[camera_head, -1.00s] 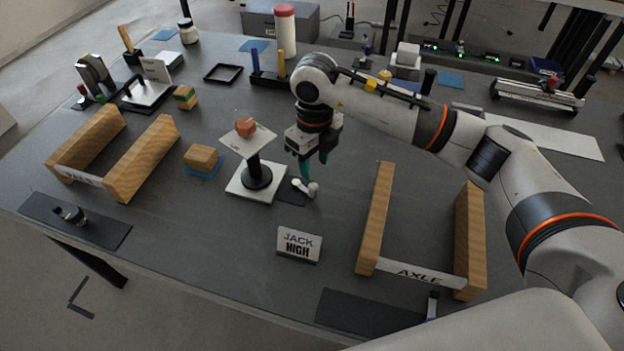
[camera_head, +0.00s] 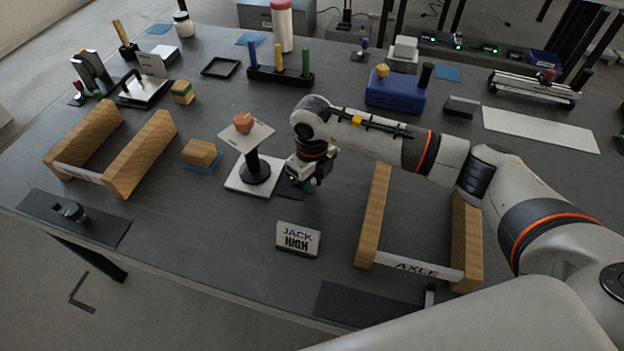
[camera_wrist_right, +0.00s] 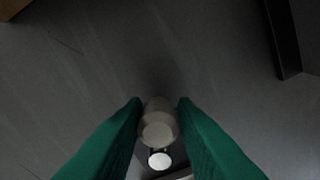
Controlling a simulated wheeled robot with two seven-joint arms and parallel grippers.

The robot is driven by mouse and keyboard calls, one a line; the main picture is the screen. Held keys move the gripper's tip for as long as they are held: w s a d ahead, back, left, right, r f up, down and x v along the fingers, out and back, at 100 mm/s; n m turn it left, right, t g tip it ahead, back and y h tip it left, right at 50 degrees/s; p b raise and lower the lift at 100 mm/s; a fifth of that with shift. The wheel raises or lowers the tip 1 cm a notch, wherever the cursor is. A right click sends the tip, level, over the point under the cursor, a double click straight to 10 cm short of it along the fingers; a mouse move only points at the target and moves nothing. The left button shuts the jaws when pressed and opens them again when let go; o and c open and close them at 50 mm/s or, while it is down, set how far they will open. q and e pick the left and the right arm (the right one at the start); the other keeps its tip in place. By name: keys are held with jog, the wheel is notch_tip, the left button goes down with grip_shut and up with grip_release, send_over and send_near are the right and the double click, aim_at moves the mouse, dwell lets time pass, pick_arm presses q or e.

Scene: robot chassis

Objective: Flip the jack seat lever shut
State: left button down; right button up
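The jack (camera_head: 256,165) stands mid-table, with a white base, a black column and a tilted white top plate (camera_head: 258,134) carrying an orange-red block (camera_head: 243,122). My right gripper (camera_head: 309,187) is low beside the right edge of the jack's base. In the right wrist view, its green fingers (camera_wrist_right: 160,108) stand on both sides of the pale rounded lever end (camera_wrist_right: 158,125), with no clear gap. A second white round part (camera_wrist_right: 160,160) shows just below it. In the head view the gripper hides the lever. My left gripper is not in view.
A "JACK HIGH" sign (camera_head: 298,239) stands in front of the jack. A wooden axle cradle (camera_head: 374,215) is to the right, and another wooden cradle (camera_head: 140,155) is to the left. A wooden block (camera_head: 199,152) lies left of the jack. Table between jack and sign is clear.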

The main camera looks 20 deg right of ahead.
grip_shut()
jog(key=shift+w+d+f+n+b, duration=0.15)
jog(key=shift+n+b, duration=0.15)
jog(key=shift+b, duration=0.35)
jog(key=shift+d+n, duration=0.15)
jog(key=shift+n, duration=0.25)
jog(key=shift+o, duration=2.4)
grip_release()
jog(key=shift+r, duration=0.2)
notch_tip(320, 180, up, 12)
jog(key=b, duration=0.1)
jog(key=shift+b, duration=0.4)
